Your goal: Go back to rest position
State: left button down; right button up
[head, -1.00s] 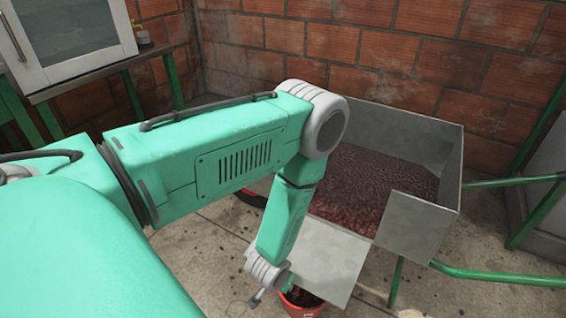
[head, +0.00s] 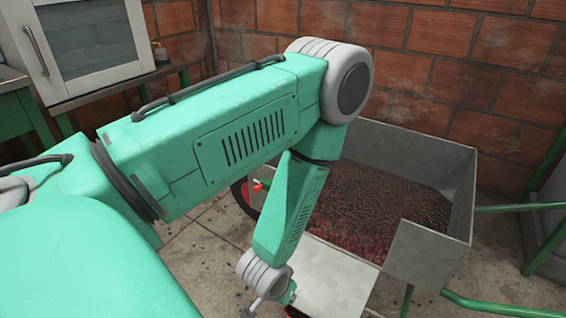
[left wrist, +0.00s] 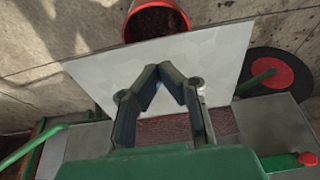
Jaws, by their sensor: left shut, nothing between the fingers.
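My left arm comes in from the left in the head view and bends down at the elbow in front of the metal hopper (head: 436,248). In that view the left gripper is mostly cut off at the bottom edge. In the left wrist view its two dark fingers (left wrist: 160,76) point toward a pale metal chute plate (left wrist: 215,52) and meet at the tips, shut and empty. The plate also shows in the head view (head: 330,280). My right gripper is not in view.
Dark red cherries (head: 375,210) fill the hopper, which has green bars (head: 500,304). A red bucket (left wrist: 150,22) stands beyond the plate edge. A red-centred wheel (left wrist: 270,75) is close by. A white cabinet (head: 90,45) and brick walls stand behind.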

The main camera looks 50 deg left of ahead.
pick_arm(q)
jog(key=s+d+r+m+g+h, duration=0.1)
jog(key=s+d+m+g, duration=0.15)
jog(key=s, duration=0.85)
notch_tip(320, 180, up, 15)
jog(key=p, duration=1.5)
notch_tip(320, 180, down, 18)
jog(key=b, duration=1.8)
jog(key=shift+a+m+g, duration=0.25)
jog(key=shift+m+g, duration=0.1)
jog(key=shift+m, duration=0.1)
jog(key=shift+s, duration=0.1)
